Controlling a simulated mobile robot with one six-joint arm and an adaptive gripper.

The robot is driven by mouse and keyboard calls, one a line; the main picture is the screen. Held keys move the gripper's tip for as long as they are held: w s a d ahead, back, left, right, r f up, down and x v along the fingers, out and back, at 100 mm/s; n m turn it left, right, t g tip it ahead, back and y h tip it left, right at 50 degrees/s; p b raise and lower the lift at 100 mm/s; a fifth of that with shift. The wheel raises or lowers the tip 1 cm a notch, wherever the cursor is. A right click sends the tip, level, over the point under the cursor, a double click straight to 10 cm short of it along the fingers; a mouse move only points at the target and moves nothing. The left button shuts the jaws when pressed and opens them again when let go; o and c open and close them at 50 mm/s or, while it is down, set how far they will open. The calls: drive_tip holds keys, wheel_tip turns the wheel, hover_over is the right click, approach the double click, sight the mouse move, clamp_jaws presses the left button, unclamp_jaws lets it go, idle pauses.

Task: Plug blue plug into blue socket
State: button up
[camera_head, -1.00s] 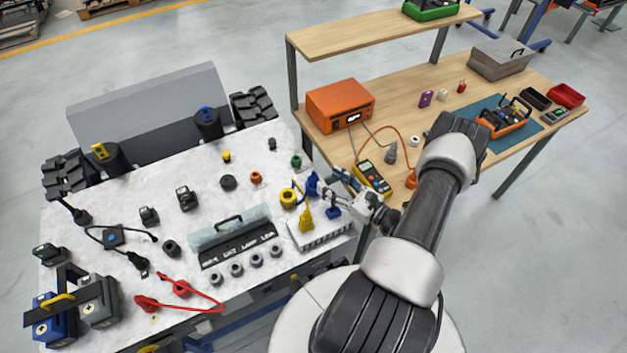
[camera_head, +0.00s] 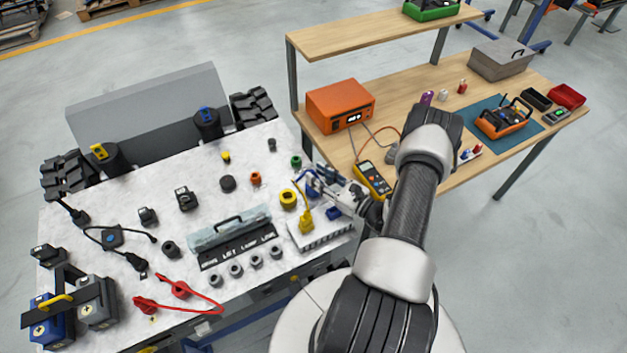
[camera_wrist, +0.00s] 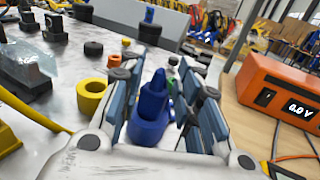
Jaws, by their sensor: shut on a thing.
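My gripper (camera_head: 320,184) reaches over the right side of the white worktop. In the wrist view its fingers (camera_wrist: 165,98) are shut on the blue plug (camera_wrist: 153,98), which stands roughly upright between them. A wider blue ring-shaped part, likely the blue socket (camera_wrist: 148,130), shows around the plug's lower end. I cannot tell whether the plug is seated in it or only in front of it. In the head view the fingers mostly hide both. Another blue piece (camera_head: 334,213) sits on the white rack, beside the yellow plug (camera_head: 306,220).
A yellow ring socket (camera_head: 288,199) stands just left of my gripper, also in the wrist view (camera_wrist: 92,93). A green socket (camera_head: 296,161) and an orange one (camera_head: 255,178) are farther back. The wooden bench with an orange meter box (camera_head: 340,106) lies to the right.

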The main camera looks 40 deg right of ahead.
drive_tip(key=c, duration=0.4)
drive_tip(key=shift+r, duration=0.15)
drive_tip(key=shift+c, duration=0.2)
wheel_tip(320, 180, up, 20)
drive_tip(key=p, duration=0.4)
drive_tip(key=shift+p, duration=0.35)
drive_tip(key=o, duration=0.5)
drive_tip(key=shift+f, duration=0.2)
drive_tip(key=c, duration=0.5)
